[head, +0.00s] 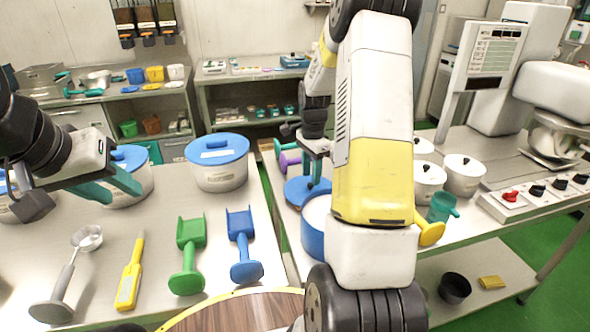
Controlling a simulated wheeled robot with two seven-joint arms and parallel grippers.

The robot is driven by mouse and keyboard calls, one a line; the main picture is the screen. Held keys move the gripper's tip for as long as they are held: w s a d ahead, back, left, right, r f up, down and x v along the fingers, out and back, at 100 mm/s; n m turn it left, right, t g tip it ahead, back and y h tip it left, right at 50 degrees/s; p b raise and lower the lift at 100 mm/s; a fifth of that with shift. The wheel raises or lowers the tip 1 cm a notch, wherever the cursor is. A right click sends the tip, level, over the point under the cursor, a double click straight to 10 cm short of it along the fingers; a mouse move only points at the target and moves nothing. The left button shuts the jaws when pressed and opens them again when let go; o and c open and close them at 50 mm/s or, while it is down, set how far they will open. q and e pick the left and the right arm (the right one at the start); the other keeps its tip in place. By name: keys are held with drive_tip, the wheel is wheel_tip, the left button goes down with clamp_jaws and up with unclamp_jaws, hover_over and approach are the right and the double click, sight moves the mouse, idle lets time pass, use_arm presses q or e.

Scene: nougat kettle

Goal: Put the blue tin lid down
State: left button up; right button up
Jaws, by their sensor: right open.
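The blue tin lid (296,191) lies on the right-hand table near its left edge, just behind an open blue tin (312,239) with white contents. My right gripper (312,176) points down directly over the lid, with its teal fingers at the middle of it. Its jaws are open; whether the fingers touch the lid's knob is hard to see. My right arm hides part of the tin and the table. My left gripper (110,188) is open and empty over the left table, in front of a white tub with a blue lid (132,157).
White lidded pots (464,174) and a teal mug (442,207) are right of my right arm.

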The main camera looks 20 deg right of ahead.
wheel_tip(320, 180, up, 9)
drive_tip(key=s+a+r+n+t, duration=0.3)
drive_tip(key=s+a+r+n, duration=0.4)
drive_tip(key=s+r, duration=0.35)
drive_tip(key=s+a+r+n+t+y, duration=0.1)
drive_tip(key=s+a+n, duration=0.2)
drive_tip(key=s, duration=0.4)
drive_tip(key=s+a+r+n+t+y, duration=0.1)
drive_tip(key=s+a+n+t, duration=0.1)
drive_tip(key=s+a+n, duration=0.2)
drive_tip(key=s+n, duration=0.2)
drive_tip(key=s, duration=0.1)
drive_tip(key=shift+s+a+r, duration=0.15)
drive_tip(key=shift+r, duration=0.15)
drive_tip(key=shift+c, duration=0.4)
